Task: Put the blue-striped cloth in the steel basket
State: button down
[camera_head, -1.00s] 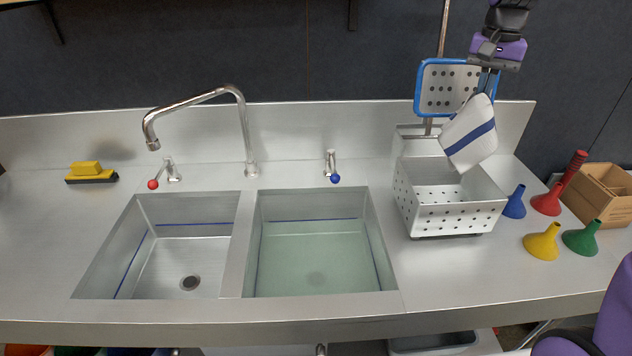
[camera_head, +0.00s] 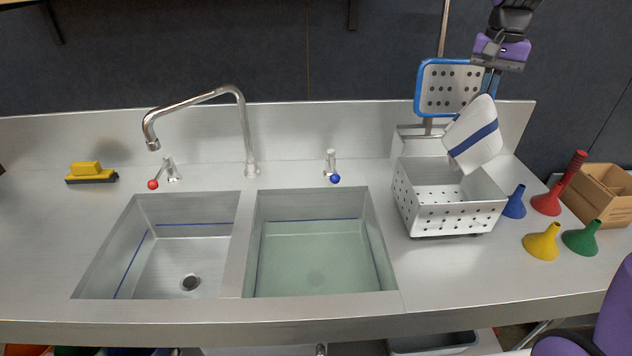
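The blue-striped cloth (camera_head: 474,136) is white with one blue stripe. It hangs tilted from my gripper (camera_head: 490,84), which points down at the upper right and is shut on the cloth's upper corner. The fingertips are small and partly covered by the cloth. The steel basket (camera_head: 448,217), a perforated box, stands on the counter right of the sinks. The cloth hangs over the basket's back right part, its lower end close to the rim. I cannot tell whether it touches.
A blue-framed perforated panel (camera_head: 447,88) stands behind the basket. Blue (camera_head: 514,203), red (camera_head: 548,200), yellow (camera_head: 542,241) and green (camera_head: 581,238) funnels and a cardboard box (camera_head: 598,193) are to the right. The right sink (camera_head: 318,258) holds water. The counter's left side is mostly clear.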

jog(key=shift+w+a+f, duration=0.1)
jog(key=shift+a+f, duration=0.05)
jog(key=shift+f, duration=7)
jog(key=shift+w+a+f, duration=0.1)
jog(key=shift+f, duration=7.05)
grip_release()
jog(key=shift+r, duration=0.15)
jog(key=shift+r, duration=2.6)
